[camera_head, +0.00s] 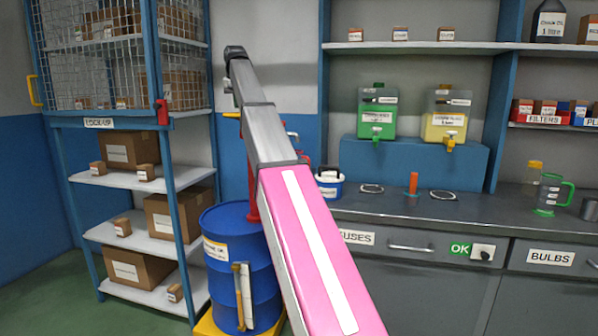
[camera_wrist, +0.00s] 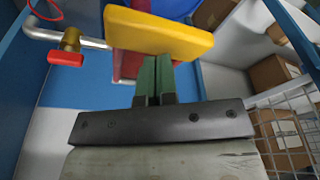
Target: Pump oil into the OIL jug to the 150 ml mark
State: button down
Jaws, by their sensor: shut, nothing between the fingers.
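A blue oil drum (camera_head: 242,275) stands at centre left with a red pump (camera_head: 253,178) on top, mostly hidden behind my arm. A yellow bar, apparently the pump handle (camera_wrist: 160,32), is just beyond my fingertips in the wrist view. My gripper (camera_wrist: 155,62) is shut and empty, its green fingers pointing at the bar's underside; I cannot tell whether they touch it. A grey pipe with a brass, red-levered tap (camera_wrist: 69,45) is at left there. A clear measuring jug (camera_head: 548,195) with green handle and base stands on the counter at right; I cannot read OIL on it.
The grey counter (camera_head: 470,210) holds an orange upright piece (camera_head: 412,184), two rings and a blue-and-white container (camera_head: 329,186). Green (camera_head: 377,118) and yellow (camera_head: 444,124) dispensers stand on a blue ledge. A shelf rack (camera_head: 140,180) with boxes and a mesh locker is at left.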

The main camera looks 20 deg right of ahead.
jog(key=shift+f, duration=5.5)
jog(key=shift+r, duration=5.7)
jog(key=shift+r, duration=0.1)
notch_tip(320, 180, up, 6)
jog(key=shift+f, duration=0.1)
jog(key=shift+s, duration=0.1)
